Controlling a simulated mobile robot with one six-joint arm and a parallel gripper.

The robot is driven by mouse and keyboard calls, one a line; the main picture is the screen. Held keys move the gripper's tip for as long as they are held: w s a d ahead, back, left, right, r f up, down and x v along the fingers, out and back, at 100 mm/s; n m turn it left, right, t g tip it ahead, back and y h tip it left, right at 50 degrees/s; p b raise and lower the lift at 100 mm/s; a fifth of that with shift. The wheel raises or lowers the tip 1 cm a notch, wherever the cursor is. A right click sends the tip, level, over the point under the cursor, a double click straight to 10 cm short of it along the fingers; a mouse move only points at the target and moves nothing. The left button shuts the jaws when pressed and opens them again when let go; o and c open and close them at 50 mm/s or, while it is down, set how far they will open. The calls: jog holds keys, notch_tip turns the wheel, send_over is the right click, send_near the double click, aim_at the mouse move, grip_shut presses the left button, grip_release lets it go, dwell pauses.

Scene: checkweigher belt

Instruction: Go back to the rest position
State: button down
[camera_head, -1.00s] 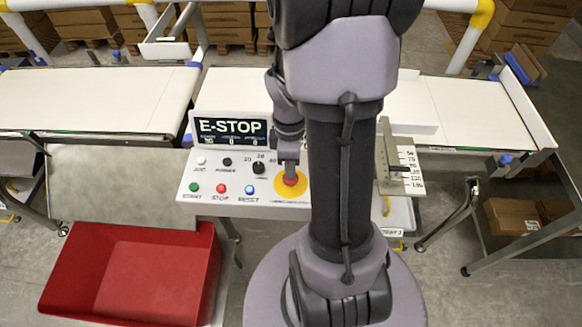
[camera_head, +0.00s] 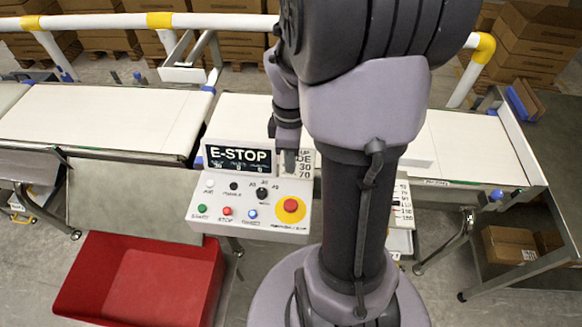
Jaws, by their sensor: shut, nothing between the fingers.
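My gripper (camera_head: 289,168) is shut and empty. It hangs above the upper right part of the white control panel (camera_head: 222,190), just right of the display (camera_head: 238,157) that reads E-STOP. The red emergency stop button (camera_head: 291,205) on its yellow disc is in plain sight below the gripper, with a gap between them in the picture. My arm's thick dark link stands upright in front of the panel's right side and hides part of the belt and the guide scale behind it.
White conveyor belts (camera_head: 100,118) run behind the panel, with a right-hand belt (camera_head: 470,145). A white rail with yellow joints (camera_head: 160,20) crosses above. A red bin (camera_head: 140,280) stands at lower left below a grey chute (camera_head: 130,195). Cardboard boxes (camera_head: 510,245) sit at right.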

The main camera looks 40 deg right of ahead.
dwell(0.4)
jog(key=s+a+r+m+t+b, duration=0.2)
jog(key=a+m+b, duration=0.1)
jog(key=a, duration=0.4)
jog(key=s+a+r+m+t+b, duration=0.2)
jog(key=a+m, duration=0.3)
jog(key=a, duration=0.2)
jog(key=s+a+r+m+t+y+b, duration=0.1)
jog(key=s+a+r+m+t+b, duration=0.1)
jog(key=a, duration=0.5)
jog(key=shift+a+r+m+t+b, duration=0.25)
jog(key=shift+r+m+b, duration=0.2)
jog(key=shift+m+b, duration=0.6)
